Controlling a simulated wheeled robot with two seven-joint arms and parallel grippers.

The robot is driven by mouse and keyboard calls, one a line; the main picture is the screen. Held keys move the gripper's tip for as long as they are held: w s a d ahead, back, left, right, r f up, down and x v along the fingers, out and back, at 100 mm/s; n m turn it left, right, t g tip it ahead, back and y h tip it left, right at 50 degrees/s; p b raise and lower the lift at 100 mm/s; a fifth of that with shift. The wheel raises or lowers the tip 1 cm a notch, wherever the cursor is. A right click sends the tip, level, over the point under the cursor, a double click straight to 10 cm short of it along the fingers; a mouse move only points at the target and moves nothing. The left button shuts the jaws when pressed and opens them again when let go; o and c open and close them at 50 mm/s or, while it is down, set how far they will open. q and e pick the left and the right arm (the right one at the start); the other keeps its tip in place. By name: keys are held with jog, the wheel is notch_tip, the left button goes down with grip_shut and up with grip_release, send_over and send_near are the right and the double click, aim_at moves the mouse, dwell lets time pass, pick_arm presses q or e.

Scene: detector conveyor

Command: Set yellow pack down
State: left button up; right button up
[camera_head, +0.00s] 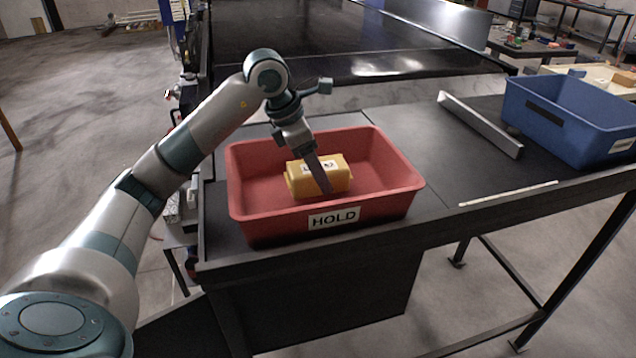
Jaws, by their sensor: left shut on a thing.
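The yellow pack (303,181) is a small yellow block with a white label, inside the red bin marked HOLD (333,217). My left gripper (326,184) reaches down into the bin from above and is shut on the yellow pack. One finger shows across the front of the pack; the other is hidden. The pack is low in the bin, but I cannot tell whether it touches the floor of the bin. My right gripper is not in view.
A blue bin (563,123) stands at the right of the dark table (415,150). A grey metal bar (480,124) and a thin pale strip (508,193) lie between the bins. A dark conveyor (340,45) runs behind.

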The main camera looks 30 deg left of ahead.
pick_arm(q)
jog(key=shift+f+b, duration=0.45)
jog(key=shift+f, duration=0.95)
jog(key=shift+f, duration=0.15)
jog(key=o, duration=1.4)
jog(key=shift+r, duration=0.25)
